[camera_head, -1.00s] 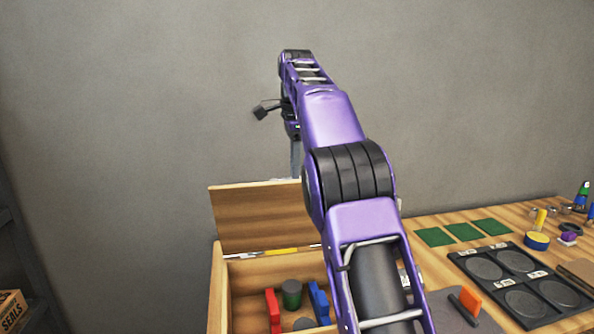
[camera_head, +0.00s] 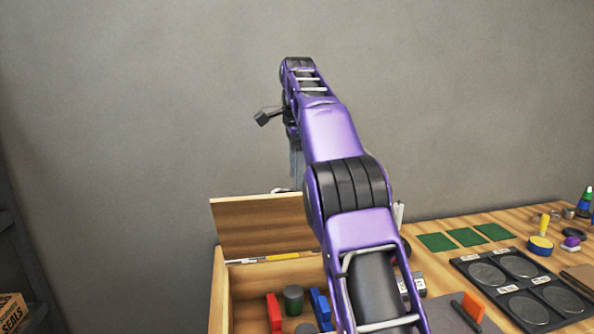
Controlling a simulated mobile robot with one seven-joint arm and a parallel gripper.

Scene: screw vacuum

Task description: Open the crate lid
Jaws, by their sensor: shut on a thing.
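The wooden crate (camera_head: 219,300) stands at the lower middle, with its inside in view. Its lid (camera_head: 250,228) is raised at the back and its wooden inner face shows. My purple arm reaches over the crate, and its end hangs down behind the lid's top edge. My gripper (camera_head: 283,190) is at that top edge and appears shut on the lid. The fingers are mostly hidden by the lid and my arm.
A red block (camera_head: 273,311), a dark green cylinder (camera_head: 293,298) and a blue block (camera_head: 320,308) are in the crate. To the right, the table holds green squares (camera_head: 466,237) and a black tray (camera_head: 486,292). A grey wall is behind.

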